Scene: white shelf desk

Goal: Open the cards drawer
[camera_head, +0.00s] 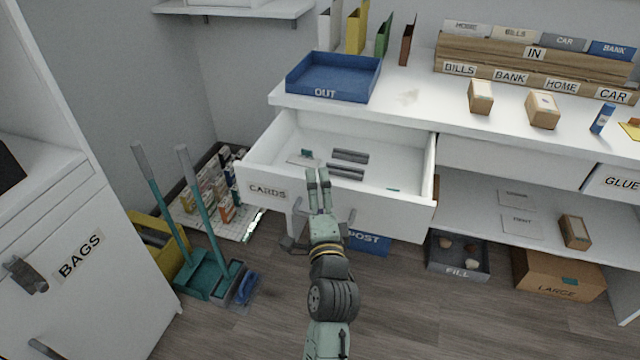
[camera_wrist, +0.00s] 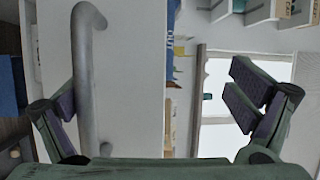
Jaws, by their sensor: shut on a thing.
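The white cards drawer (camera_head: 390,201), labelled CARDS, is pulled well out of the desk, with its inside showing. My gripper (camera_head: 310,210) is at the middle of its front, among the handle (camera_head: 352,215). In the wrist view my gripper (camera_wrist: 150,105) has its fingers widely spaced around the drawer front (camera_wrist: 130,80), with the grey bar handle (camera_wrist: 84,90) between them, nearer the left finger. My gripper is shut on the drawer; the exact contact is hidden. Several grey items (camera_head: 350,156) lie inside.
A blue OUT tray (camera_head: 325,92) stands on the desk above the drawer. A blue POST box (camera_head: 369,244) is below it. A broom and dustpan (camera_head: 207,275) stand at left, near the BAGS cabinet (camera_head: 95,265). The floor right of my arm is clear up to the FILL box (camera_head: 458,269).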

